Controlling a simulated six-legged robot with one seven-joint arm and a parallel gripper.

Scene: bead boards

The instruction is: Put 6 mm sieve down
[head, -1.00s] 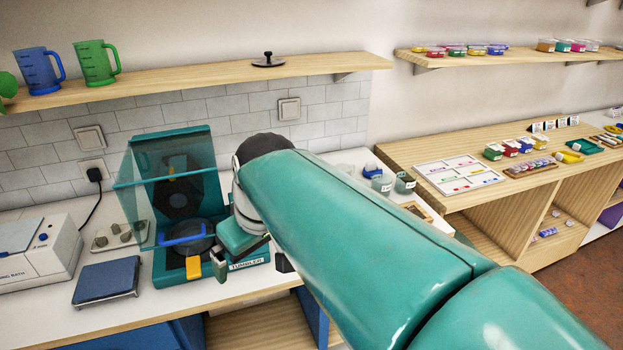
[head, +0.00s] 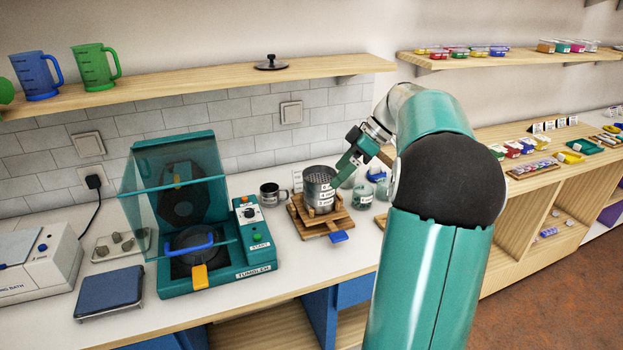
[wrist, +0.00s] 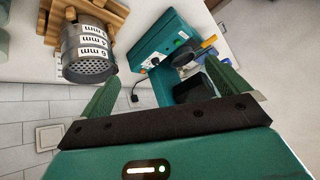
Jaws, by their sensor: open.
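A stack of metal sieves (head: 320,182) stands upright on a wooden stand (head: 334,222) on the white bench. In the wrist view the stack (wrist: 88,50) carries several white labels; the one nearest the perforated top appears to read 6 mm, so the 6 mm sieve (wrist: 92,68) looks to be uppermost. My gripper (head: 347,165) is just right of the stack's top in the head view. In the wrist view my gripper (wrist: 162,75) has its green fingers spread with nothing between them; the stack lies beside the left finger. Contact cannot be told.
The teal tumbler (head: 258,267) with its raised clear lid stands left of the stack. A metal mug (head: 272,195) is between them. Glass jars (head: 363,193) stand close on the right. A shelf (head: 200,84) runs above.

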